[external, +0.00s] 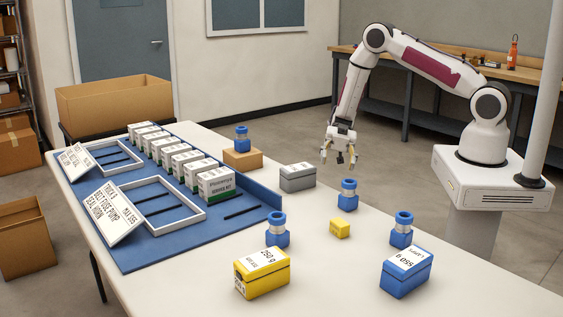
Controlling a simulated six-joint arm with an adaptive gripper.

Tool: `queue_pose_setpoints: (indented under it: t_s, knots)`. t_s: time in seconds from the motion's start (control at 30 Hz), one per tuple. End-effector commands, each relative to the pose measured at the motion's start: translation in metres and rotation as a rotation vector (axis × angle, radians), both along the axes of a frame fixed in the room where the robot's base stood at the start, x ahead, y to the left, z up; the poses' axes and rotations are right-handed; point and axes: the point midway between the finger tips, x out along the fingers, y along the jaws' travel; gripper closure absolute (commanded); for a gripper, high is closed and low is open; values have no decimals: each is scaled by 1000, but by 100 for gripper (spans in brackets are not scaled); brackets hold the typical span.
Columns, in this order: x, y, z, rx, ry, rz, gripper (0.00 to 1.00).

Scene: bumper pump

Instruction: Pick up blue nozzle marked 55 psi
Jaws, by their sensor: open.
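Several blue nozzles with pale middle bands stand upright on the white table. One nozzle (348,195) is near the middle right, closest below my gripper. Another nozzle (277,231) is behind the yellow box, and another nozzle (401,231) is behind the blue box. One more nozzle (241,139) stands on a small brown block. No psi marking is readable on any of them, so I cannot tell which is 55 psi. My gripper (339,162) is open and empty, pointing down, above and apart from the nozzles.
A yellow box (261,273), blue box (407,273), small yellow block (339,229) and grey box (297,178) stand around the nozzles. A blue mat (130,255) at left holds white frames, signs and a row of white-green cartons (216,184).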

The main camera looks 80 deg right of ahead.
Motion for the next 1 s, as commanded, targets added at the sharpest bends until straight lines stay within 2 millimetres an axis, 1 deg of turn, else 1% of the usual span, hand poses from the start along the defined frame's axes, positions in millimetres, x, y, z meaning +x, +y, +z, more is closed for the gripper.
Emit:
queue_pose_setpoints:
  t_s: [0.03, 0.2, 0.4, 0.6, 0.87, 1.0]
  knots:
    - [-6, -3, -11, 18, 24, -1, 50]
    - [-26, -10, -39, 70, 88, -2, 50]
    - [-41, -15, -62, 110, 141, -18, 50]
    - [-46, -17, -70, 122, 158, -27, 50]
    - [-46, -17, -70, 122, 158, -27, 50]
    - [-45, -13, -69, 122, 158, -26, 50]
